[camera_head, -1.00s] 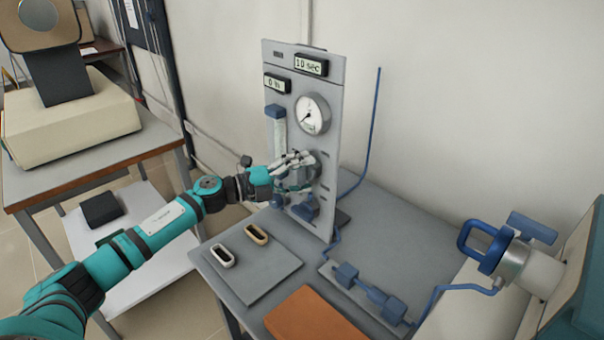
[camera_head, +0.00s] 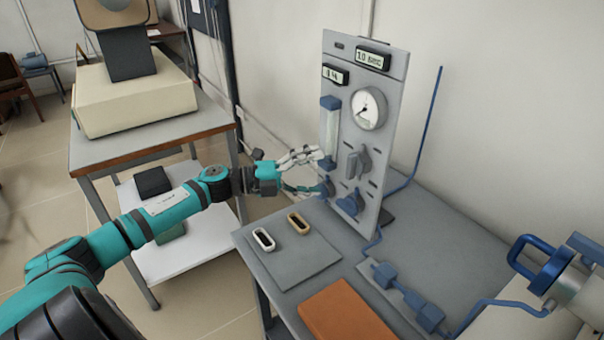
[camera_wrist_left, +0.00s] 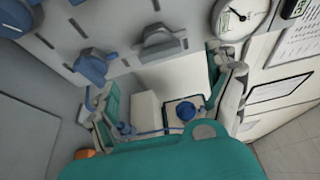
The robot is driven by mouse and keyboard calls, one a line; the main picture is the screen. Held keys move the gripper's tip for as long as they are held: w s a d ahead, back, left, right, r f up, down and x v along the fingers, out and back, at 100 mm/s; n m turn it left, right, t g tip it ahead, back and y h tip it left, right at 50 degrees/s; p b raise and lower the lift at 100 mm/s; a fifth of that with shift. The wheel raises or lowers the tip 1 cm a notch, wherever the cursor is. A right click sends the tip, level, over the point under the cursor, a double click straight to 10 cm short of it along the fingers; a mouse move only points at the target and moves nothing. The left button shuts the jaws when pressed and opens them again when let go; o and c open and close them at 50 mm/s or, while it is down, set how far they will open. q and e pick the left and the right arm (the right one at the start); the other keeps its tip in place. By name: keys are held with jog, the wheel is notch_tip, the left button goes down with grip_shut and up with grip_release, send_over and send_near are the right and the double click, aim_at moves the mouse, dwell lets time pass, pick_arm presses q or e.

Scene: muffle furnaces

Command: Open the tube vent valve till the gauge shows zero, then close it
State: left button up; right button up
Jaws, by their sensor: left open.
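The upright grey panel (camera_head: 388,125) carries a round white gauge (camera_head: 369,108), its needle pointing to the lower left. Below the gauge are a grey knob (camera_head: 356,162) and a blue knob (camera_head: 350,202). I cannot read which one is the tube vent valve. My left gripper (camera_head: 319,171) is open and empty, left of the grey knob and apart from it. In the left wrist view, the grey knob (camera_wrist_left: 160,42) and blue knob (camera_wrist_left: 92,66) lie ahead of the open fingers (camera_wrist_left: 155,72); the gauge (camera_wrist_left: 240,16) is cut by the top edge. My right gripper is out of view.
Two small displays (camera_head: 373,59) and a flow tube (camera_head: 330,130) are on the panel. On the table are a grey mat (camera_head: 297,268) with two small dishes, an orange board (camera_head: 346,312) and blue fittings (camera_head: 405,300). A blue-handled tube end (camera_head: 540,265) stands at right.

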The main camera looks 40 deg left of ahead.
pick_arm(q)
jog(key=shift+v, duration=1.35)
